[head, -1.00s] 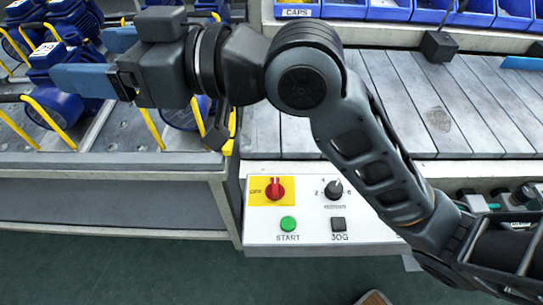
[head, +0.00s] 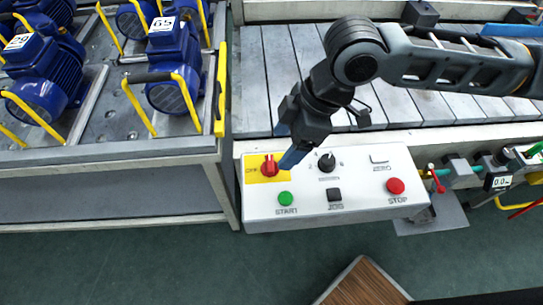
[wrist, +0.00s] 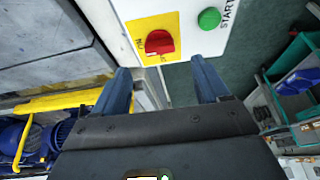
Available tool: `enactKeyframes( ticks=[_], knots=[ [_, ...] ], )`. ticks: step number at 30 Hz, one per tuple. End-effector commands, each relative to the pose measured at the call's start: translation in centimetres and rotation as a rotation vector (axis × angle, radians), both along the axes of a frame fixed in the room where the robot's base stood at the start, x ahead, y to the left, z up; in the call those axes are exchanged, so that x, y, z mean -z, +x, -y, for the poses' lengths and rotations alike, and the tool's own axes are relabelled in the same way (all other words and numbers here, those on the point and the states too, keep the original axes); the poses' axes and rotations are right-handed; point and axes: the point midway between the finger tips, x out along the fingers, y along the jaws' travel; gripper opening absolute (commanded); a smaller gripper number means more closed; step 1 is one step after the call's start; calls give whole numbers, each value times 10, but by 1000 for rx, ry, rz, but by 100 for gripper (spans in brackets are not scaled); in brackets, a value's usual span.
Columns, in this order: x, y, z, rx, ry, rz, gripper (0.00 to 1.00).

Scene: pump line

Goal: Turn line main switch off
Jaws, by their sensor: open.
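The line main switch is a red rotary knob (head: 269,166) on a yellow plate (head: 254,176) at the left end of the white control panel (head: 330,206). My gripper (head: 290,160) is just right of the knob in the head view, pointing down toward the panel. In the wrist view the red knob (wrist: 160,42) lies ahead of and between the two blue fingers of my gripper (wrist: 164,82), which are spread apart with nothing between them. The knob appears apart from the fingers.
The panel also carries a green START button (head: 285,199), a black JOG button (head: 334,194), a black selector dial (head: 326,162) and a red STOP button (head: 396,186). Blue pumps (head: 172,80) with yellow handles stand left. A slatted conveyor (head: 272,75) lies behind the panel.

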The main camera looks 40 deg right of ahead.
Motion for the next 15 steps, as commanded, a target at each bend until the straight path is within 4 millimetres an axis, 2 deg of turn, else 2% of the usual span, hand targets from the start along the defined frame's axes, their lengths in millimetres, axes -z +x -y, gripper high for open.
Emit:
enactKeyframes(
  ticks=[9, 15],
  knots=[
    [44, 11, -16, -1, 3, 1, 74],
    [58, 15, -21, -1, 2, 2, 74]
  ],
)
